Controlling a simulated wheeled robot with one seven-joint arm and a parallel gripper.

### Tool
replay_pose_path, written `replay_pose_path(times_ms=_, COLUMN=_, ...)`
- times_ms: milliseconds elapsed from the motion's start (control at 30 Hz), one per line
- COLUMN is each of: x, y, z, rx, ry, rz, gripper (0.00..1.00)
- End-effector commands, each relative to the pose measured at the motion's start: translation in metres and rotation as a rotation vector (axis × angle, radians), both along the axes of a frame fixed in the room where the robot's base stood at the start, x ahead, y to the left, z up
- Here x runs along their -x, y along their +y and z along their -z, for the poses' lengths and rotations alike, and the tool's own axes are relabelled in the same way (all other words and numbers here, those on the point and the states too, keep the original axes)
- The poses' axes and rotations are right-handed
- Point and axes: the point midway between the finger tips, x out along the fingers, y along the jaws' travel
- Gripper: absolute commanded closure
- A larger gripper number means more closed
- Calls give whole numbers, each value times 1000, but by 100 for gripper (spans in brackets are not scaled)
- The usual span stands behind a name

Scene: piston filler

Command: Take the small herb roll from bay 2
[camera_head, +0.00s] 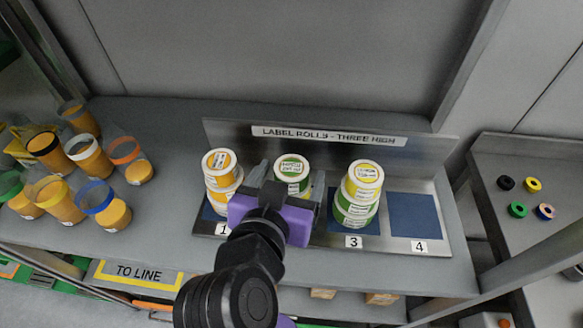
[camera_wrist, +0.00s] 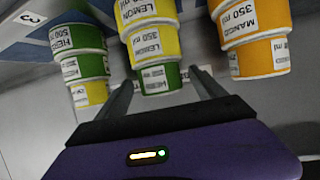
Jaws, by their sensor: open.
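The small herb roll (camera_head: 291,169) has a green side and a white label. It is the top roll of the stack in bay 2. In the wrist view, which is upside down, the herb roll (camera_wrist: 160,79) is at the low end of that stack, against yellow lemon rolls (camera_wrist: 152,36). My gripper (camera_head: 290,176) is open, in front of bay 2. Its two fingers (camera_wrist: 163,75) point toward the stack, one on each side of the herb roll. I cannot tell how deep they reach. My gripper hides the lower stack and the bay 2 number in the head view.
A mango stack (camera_head: 221,165) stands close on the left in bay 1. Bay 3 holds a lemon roll (camera_head: 365,174) on green herb rolls (camera_head: 353,207). Bay 4 (camera_head: 413,218) is empty. The rack's back panel (camera_head: 432,150) rises behind. Filled cups (camera_head: 88,155) stand far left.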

Motion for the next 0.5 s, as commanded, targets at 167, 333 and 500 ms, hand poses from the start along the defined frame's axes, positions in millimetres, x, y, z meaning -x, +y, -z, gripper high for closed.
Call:
replay_pose_path(times_ms=167, x=-13, y=-2, z=5, rx=1, ry=0, rz=-1, gripper=21)
replay_pose_path(times_ms=333, x=-15, y=-2, z=6, rx=-1, ry=-1, rz=-2, gripper=21)
replay_pose_path(times_ms=500, x=-14, y=-2, z=6, rx=-1, ry=-1, rz=-2, gripper=42)
